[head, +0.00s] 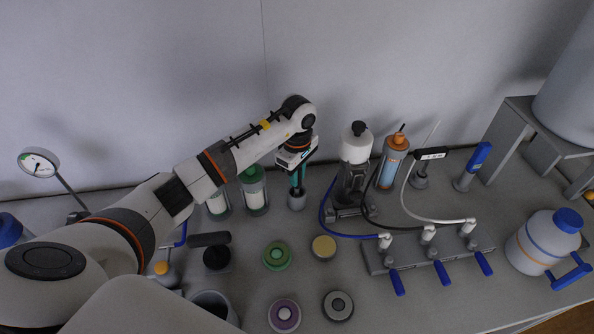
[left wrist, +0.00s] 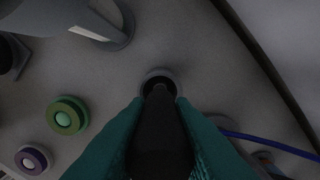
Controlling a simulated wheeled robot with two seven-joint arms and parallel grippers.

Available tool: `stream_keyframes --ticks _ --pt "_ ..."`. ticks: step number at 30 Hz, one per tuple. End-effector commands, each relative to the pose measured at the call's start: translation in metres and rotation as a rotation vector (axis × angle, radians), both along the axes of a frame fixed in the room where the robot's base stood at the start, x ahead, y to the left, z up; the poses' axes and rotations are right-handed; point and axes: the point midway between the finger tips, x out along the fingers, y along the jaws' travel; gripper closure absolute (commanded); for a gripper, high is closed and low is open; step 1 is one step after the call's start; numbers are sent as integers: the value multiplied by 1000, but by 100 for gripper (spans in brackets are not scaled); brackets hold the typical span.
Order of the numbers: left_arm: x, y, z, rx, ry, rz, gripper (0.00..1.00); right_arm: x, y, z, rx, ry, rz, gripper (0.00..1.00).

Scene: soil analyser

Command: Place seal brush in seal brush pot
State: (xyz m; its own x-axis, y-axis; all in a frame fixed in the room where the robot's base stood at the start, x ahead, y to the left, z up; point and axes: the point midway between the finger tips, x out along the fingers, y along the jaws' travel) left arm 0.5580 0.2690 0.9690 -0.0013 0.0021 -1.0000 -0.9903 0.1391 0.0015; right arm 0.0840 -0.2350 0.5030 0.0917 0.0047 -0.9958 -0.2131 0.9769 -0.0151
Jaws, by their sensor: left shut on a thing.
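My left gripper (head: 297,184) has teal fingers and points down at the back of the bench. It is shut on the seal brush (left wrist: 159,135), a dark, long shape between the fingers in the left wrist view. The seal brush pot (head: 297,201) is a small grey cup directly under the fingers. In the left wrist view the pot's round rim (left wrist: 158,74) surrounds the far end of the brush. The brush end lines up with the opening; how deep it sits I cannot tell. In the head view the fingers hide most of the brush. My right gripper is not in view.
Green-capped cylinders (head: 254,190) stand close left of the pot. A white bottle on a dark stand (head: 355,146) and a blue hose (head: 326,212) are close right. Green (head: 278,256), yellow (head: 324,247) and purple (head: 284,314) round pieces lie in front. A valve manifold (head: 430,252) lies further right.

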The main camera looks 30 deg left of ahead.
Motion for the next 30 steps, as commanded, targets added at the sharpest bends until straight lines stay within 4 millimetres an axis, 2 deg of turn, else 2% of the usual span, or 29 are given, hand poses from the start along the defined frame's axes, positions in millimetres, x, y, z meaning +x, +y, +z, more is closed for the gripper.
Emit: stream_keyframes --ticks 8,9,12,13,20,24,25,30 --pt "0 1 -4 1 -1 1 100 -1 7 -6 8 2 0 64" --pt "0 1 -3 0 -2 1 75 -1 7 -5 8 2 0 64" --pt "0 0 -2 0 -1 1 59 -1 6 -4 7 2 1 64" --pt "0 0 -2 0 -1 1 57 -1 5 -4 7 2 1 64" --pt "0 0 -2 0 -1 1 57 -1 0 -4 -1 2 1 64" --pt "1 0 4 0 -2 1 57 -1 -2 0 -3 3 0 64" --pt "1 1 5 0 -4 1 57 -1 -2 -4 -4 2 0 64" --pt "2 1 36 1 -8 1 57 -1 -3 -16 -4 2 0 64"
